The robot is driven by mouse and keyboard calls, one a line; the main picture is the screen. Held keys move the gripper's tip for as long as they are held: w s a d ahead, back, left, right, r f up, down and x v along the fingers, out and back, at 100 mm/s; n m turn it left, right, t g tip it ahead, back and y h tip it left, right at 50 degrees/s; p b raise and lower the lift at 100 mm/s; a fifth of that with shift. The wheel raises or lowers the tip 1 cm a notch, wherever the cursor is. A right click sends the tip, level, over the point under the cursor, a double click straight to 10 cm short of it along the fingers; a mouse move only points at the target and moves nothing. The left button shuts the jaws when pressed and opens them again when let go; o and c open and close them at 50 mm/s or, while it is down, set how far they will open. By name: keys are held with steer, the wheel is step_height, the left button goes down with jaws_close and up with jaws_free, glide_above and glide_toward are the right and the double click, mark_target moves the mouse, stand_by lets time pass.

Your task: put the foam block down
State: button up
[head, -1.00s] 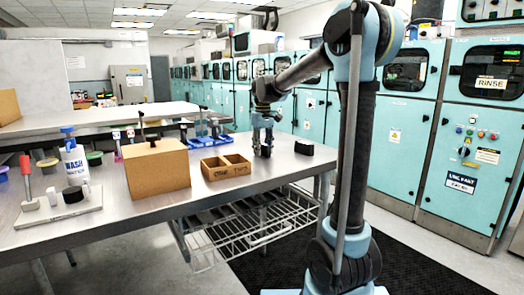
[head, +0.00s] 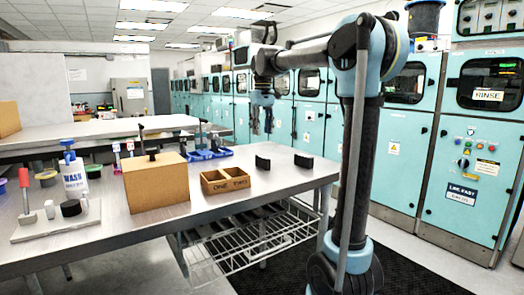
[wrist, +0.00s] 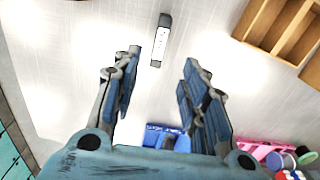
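Two small dark blocks stand apart on the steel table in the head view: a left one (head: 262,162) and a right one (head: 304,160). The left one, below my gripper, appears to be the foam block. My gripper (head: 262,131) hangs above the table, fingers down, clear of both blocks. In the wrist view my gripper (wrist: 162,62) has its fingers spread with nothing between them. A narrow dark block with a white label (wrist: 160,42) lies on the table beyond the fingertips; I take it to be the same foam block.
A two-compartment wooden tray (head: 225,181) marked ONE and TWO is left of the blocks. Farther left are a brown box (head: 157,184), a wash bottle (head: 74,175) and a white board (head: 60,222). A blue rack (head: 208,154) stands behind.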

step_height(320, 180, up, 6)
glide_above(262, 156)
steer(key=f, duration=1.2)
steer(key=shift+s+d, duration=0.15)
steer(key=shift+s, duration=0.25)
steer(key=shift+w+f, duration=0.15)
steer(key=shift+f, duration=1.15)
steer(key=shift+w+f, duration=0.15)
steer(key=shift+f, duration=1.15)
jaws_close()
